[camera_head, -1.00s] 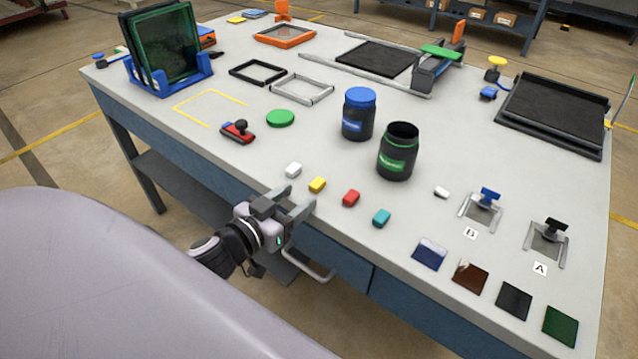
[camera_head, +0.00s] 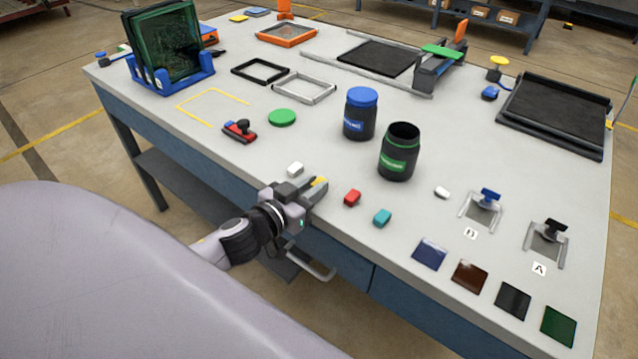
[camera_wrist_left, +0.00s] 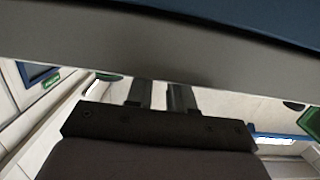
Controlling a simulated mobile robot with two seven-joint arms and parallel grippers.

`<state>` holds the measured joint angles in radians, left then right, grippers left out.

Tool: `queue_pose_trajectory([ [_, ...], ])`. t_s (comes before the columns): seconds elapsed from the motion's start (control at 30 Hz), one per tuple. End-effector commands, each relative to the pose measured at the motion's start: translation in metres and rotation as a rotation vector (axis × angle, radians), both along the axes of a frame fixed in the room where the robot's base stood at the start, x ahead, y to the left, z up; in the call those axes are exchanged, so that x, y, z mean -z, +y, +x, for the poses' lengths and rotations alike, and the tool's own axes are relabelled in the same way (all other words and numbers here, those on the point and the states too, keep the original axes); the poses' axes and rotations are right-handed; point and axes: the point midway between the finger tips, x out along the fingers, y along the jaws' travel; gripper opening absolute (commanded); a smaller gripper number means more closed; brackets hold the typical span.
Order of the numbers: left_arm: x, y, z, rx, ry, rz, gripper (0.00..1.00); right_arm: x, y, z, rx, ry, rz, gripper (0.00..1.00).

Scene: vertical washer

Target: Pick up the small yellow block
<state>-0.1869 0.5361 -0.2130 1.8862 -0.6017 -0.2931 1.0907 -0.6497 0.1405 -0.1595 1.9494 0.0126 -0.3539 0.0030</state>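The small yellow block (camera_head: 320,181) is at the front edge of the grey workbench in the head view, mostly hidden by my left gripper (camera_head: 315,187). The gripper's fingers are close together, one on each side of the block, and look shut on it. I cannot tell whether the block is lifted off the bench. In the left wrist view the fingers (camera_wrist_left: 160,94) have a narrow gap between them; their tips are hidden behind a grey band, and the block is not visible. My right gripper is not in view.
A white block (camera_head: 295,169) lies just left of the gripper; red (camera_head: 352,198) and teal (camera_head: 382,217) blocks lie to its right. Black jars with blue (camera_head: 360,113) and green (camera_head: 399,152) labels stand behind. A drawer handle is below the bench edge (camera_head: 340,226).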

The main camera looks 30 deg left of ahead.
Motion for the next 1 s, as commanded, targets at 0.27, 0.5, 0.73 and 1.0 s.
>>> queue_pose_trajectory([
  [0.27, 0.000, 0.000, 0.000, 0.000, 0.000, 0.000, 0.00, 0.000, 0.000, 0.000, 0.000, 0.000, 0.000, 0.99],
  [0.5, -0.012, 0.000, 0.000, 0.000, -0.003, -0.001, 0.00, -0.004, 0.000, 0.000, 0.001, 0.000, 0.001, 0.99],
  [0.73, -0.054, 0.000, 0.000, 0.002, -0.006, 0.002, 0.00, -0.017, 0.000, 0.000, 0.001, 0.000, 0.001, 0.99],
  [1.0, -0.133, 0.000, 0.000, 0.002, -0.006, 0.002, 0.00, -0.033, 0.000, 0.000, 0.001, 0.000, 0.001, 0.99],
])
